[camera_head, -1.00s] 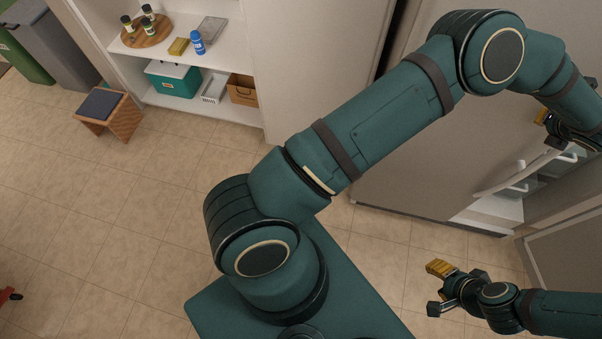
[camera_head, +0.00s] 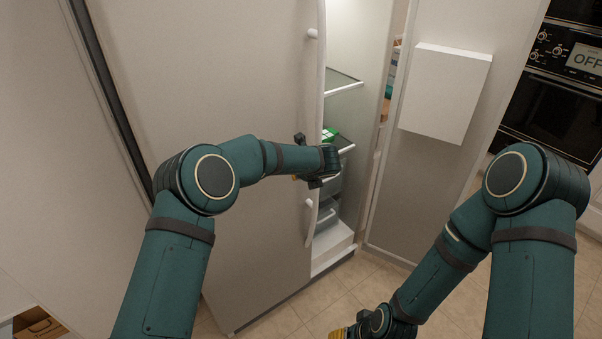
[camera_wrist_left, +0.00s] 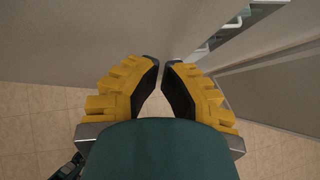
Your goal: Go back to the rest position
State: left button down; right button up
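My left gripper (camera_head: 302,162) is at the end of the dark teal arm in the head view, in front of the large grey fridge door (camera_head: 220,80) and close to its long pale handle (camera_head: 321,60). I cannot tell whether it touches the handle. In the left wrist view its two yellow fingers (camera_wrist_left: 161,65) have close tips with a narrow, empty gap between them. My right gripper (camera_head: 345,333) hangs low at the bottom edge of the head view, mostly cut off. Only a yellow finger part shows, so its opening is hidden.
The fridge stands open, showing glass shelves (camera_head: 340,83) and a green item (camera_head: 329,134). Right of the opening is a grey panel (camera_head: 420,185) with a white box-like piece (camera_head: 447,92). A black wall oven (camera_head: 555,115) is far right. Tiled floor (camera_head: 340,298) shows below.

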pick_arm(q)
jog(key=w+d+p+v, duration=0.1)
jog(key=d+v, duration=0.1)
jog(key=v, duration=0.7)
jog(key=s+a+f+m+h, duration=0.2)
jog(key=s+a+f+m, duration=0.2)
jog(key=f+m, duration=0.45)
jog(key=s+a+f+m+h, duration=0.1)
jog(key=s+a+f+m, duration=0.35)
jog(key=m, duration=0.65)
jog(key=s+a+f+m+g+h, duration=0.1)
jog(key=s+f+m+g, duration=0.1)
jog(key=s+m, duration=0.4)
jog(key=s+a+f+m+g+h, duration=0.2)
jog(key=s+f+m, duration=0.3)
jog(key=s, duration=0.7)
jog(key=s+a+f+m+g+h, duration=0.1)
jog(key=s+f+m+g, duration=0.1)
jog(key=s+m, duration=0.6)
jog(key=shift+s+a+f+g+h, duration=0.3)
jog(key=shift+s+a+f+g, duration=0.1)
jog(key=shift+s+f, duration=0.55)
jog(key=shift+m, duration=0.25)
